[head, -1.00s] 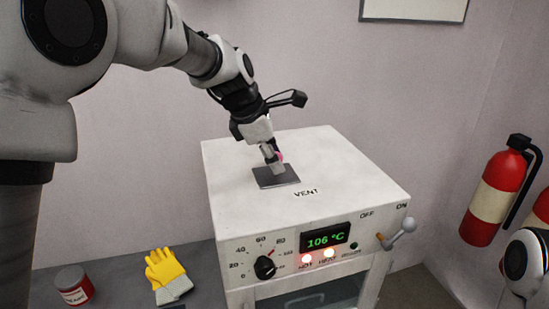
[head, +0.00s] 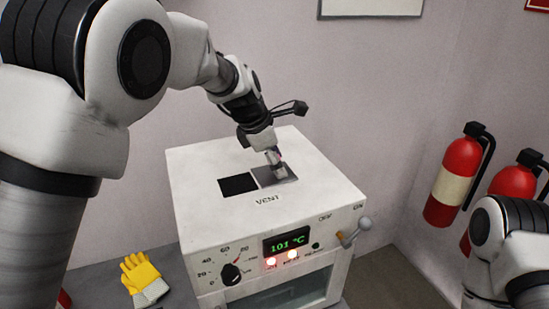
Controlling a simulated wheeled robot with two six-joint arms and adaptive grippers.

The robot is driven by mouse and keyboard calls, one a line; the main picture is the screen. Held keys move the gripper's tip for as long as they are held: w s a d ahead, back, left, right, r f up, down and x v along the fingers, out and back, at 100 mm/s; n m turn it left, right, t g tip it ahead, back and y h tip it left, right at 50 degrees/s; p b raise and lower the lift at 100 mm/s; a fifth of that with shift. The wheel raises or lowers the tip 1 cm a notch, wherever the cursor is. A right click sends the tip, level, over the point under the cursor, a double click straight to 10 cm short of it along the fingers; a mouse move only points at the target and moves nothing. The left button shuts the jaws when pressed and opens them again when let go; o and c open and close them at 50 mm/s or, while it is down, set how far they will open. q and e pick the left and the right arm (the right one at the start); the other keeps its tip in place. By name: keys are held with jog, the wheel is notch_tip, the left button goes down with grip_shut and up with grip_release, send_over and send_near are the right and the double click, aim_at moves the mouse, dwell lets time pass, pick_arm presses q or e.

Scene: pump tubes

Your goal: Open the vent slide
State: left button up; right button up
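The white oven (head: 200,221) stands in the middle, with the word VENT on its top. The vent slide (head: 285,181), a grey plate, lies on the top to the right of a black rectangular opening (head: 238,185), which is uncovered. My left gripper (head: 277,166) points down with its fingertips at the slide. A small pinkish bit shows beside the fingertips. The fingers hide whatever they touch, and I cannot tell whether they are shut on a part of the slide. My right gripper is out of view; only part of that arm shows at the right edge.
The oven front has a dial (head: 231,274), a lit display (head: 288,242) reading 101 °C, lamps and a lever (head: 355,231). Yellow gloves (head: 142,273) lie on the grey bench at left. Red fire extinguishers (head: 455,183) hang at right.

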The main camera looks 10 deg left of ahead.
pick_arm(q)
jog(key=shift+w, duration=0.1)
jog(key=shift+r, duration=0.1)
jog(key=v, duration=1.2)
jog(key=shift+d, duration=0.1)
